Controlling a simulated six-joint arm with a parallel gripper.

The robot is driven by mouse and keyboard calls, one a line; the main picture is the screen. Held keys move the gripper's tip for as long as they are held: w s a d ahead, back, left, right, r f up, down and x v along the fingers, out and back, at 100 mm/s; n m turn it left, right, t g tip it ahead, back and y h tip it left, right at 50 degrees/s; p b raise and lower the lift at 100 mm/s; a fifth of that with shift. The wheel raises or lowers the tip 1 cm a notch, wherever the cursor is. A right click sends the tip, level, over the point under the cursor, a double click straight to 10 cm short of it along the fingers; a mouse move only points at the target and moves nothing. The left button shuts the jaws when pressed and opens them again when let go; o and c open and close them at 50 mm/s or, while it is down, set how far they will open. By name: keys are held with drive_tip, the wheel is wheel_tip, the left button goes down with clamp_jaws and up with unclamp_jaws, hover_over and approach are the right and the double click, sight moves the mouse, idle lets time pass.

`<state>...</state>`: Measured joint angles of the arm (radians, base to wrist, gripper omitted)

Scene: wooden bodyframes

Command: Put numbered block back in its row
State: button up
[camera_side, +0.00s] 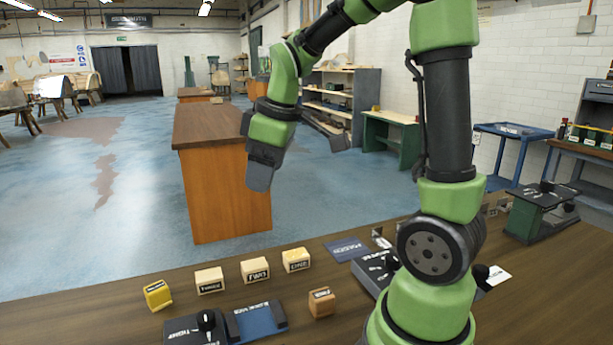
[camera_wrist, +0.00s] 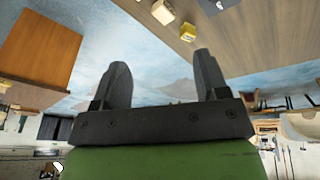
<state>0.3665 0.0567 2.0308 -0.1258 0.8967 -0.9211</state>
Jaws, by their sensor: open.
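A row of pale wooden blocks with dark word labels stands on the table in the side view: one at left (camera_side: 209,281), a middle one that seems to read TWO (camera_side: 255,270), and a right one (camera_side: 296,260). A yellow block (camera_side: 157,294) sits at the row's left end, turned at an angle. A browner labelled block (camera_side: 321,302) stands apart, nearer the camera; its label is too small to read surely. My gripper (camera_side: 298,158) is open and empty, well above and beyond the row. In the wrist view its fingers (camera_wrist: 162,68) are apart, with a yellow block (camera_wrist: 188,32) beyond them.
Dark and blue labelled fixtures (camera_side: 225,324) lie at the table's front, near the brown block. A dark blue card (camera_side: 347,249) and a grey device (camera_side: 375,270) lie right of the row. A wooden cabinet (camera_side: 225,190) stands on the floor beyond the table.

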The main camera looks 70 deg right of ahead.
drive_tip(key=s+a+r+m+t+y, duration=0.2)
drive_tip(key=s+a+m, duration=0.4)
drive_tip(key=s+a, duration=0.5)
wheel_tip(320, 180, up, 2)
drive_tip(key=shift+s+a+r+m+t, duration=0.2)
drive_tip(key=shift+s+m+t, duration=0.2)
drive_tip(key=shift+t, duration=0.5)
